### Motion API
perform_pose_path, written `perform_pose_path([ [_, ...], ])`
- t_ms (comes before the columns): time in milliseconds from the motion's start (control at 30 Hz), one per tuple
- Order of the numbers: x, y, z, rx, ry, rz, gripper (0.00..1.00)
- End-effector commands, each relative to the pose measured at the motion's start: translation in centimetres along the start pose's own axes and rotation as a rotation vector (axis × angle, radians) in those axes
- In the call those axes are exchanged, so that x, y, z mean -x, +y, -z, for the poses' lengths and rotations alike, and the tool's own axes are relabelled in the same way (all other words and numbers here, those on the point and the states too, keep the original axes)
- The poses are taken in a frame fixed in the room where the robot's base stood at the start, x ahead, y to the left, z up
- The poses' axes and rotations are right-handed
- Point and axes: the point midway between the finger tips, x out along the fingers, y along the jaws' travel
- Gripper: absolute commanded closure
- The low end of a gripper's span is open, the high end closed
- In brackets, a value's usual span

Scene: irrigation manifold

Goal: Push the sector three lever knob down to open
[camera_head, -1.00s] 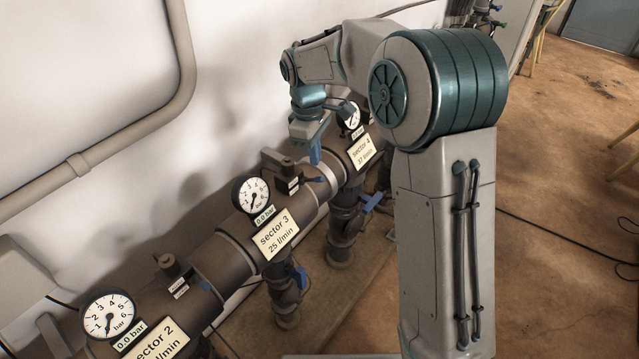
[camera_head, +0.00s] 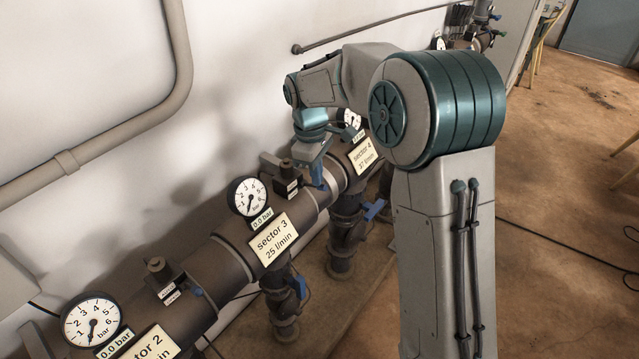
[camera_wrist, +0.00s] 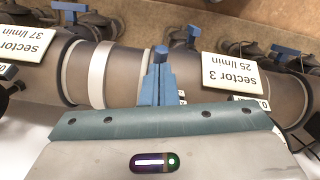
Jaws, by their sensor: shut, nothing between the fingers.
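The sector 3 label (camera_head: 272,240) sits on the pipe below its gauge (camera_head: 247,197), and it shows upside down in the wrist view (camera_wrist: 235,75). A dark lever box (camera_head: 284,180) with small tags stands right of that gauge. My gripper (camera_head: 319,182) is shut and empty, with blue fingers pointing down beside the box. In the wrist view, my gripper (camera_wrist: 160,80) reaches over the pipe. A darker blue knob (camera_wrist: 160,54) shows right at the fingertips; I cannot tell whether they touch. The lever itself is mostly hidden by the fingers.
The sector 4 label (camera_head: 363,155) and its gauge are just right of my gripper. Another lever box (camera_head: 160,276) stands left, by the sector 2 gauge (camera_head: 90,320). Blue valve handles (camera_head: 374,209) hang below the pipe. The wall is close behind.

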Motion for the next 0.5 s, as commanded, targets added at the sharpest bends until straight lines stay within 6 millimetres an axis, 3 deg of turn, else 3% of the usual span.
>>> perform_pose_path([
  [200,-3.0,0.0,0.3,0.000,0.000,0.001,1.00],
  [500,-3.0,0.0,0.4,0.000,0.000,0.000,1.00],
])
